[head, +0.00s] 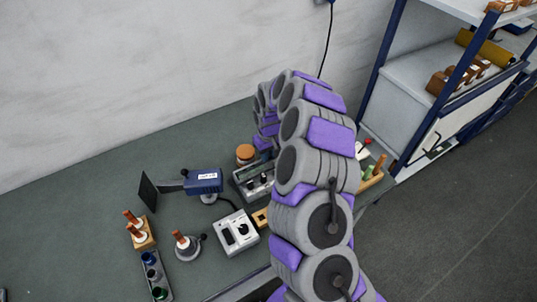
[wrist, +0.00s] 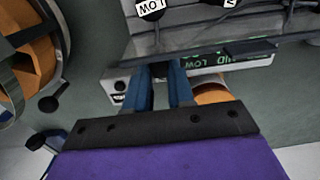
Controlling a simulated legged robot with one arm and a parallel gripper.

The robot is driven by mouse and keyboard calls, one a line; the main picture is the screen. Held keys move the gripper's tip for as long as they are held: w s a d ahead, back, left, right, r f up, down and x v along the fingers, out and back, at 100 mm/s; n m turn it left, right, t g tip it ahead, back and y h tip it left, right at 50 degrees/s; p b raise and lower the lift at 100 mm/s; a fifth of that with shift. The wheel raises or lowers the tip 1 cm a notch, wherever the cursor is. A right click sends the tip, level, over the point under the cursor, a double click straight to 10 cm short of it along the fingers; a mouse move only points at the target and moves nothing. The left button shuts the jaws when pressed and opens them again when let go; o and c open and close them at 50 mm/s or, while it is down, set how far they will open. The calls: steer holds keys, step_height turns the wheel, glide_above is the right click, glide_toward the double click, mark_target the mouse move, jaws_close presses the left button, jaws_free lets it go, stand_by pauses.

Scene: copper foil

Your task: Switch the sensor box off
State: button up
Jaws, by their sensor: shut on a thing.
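A grey box with a dark display and black knobs (head: 240,183) stands by the wall, partly behind my arm. I cannot tell for sure that it is the sensor box. In the wrist view a grey box (wrist: 180,38) with labelled black knobs and a strip of green lettering reading "LOW" (wrist: 215,61) is just beyond my gripper (wrist: 161,72). The two blue fingers reach to its edge, close together around a small dark part between the tips. The tips are partly hidden under the box's edge. In the head view my arm hides most of the gripper.
A blue labelled device (head: 204,180) on a stand and a white box with black controls (head: 237,232) stand left of my arm. Wooden pegs (head: 137,228), a round stand (head: 187,246) and a jar tray (head: 157,276) are farther left. Shelving (head: 400,90) stands right.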

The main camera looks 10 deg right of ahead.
steer(key=shift+d, duration=0.15)
jaws_close()
steer(key=shift+a, duration=0.2)
steer(key=shift+s+d+r+t+p, duration=0.2)
steer(key=shift+t+p, duration=0.1)
steer(key=shift+t, duration=0.4)
steer(key=shift+s+t+y, duration=0.15)
steer(key=shift+t+y, duration=0.35)
steer(key=shift+t, duration=0.3)
steer(key=o, duration=0.7)
jaws_free()
steer(key=shift+s, duration=0.1)
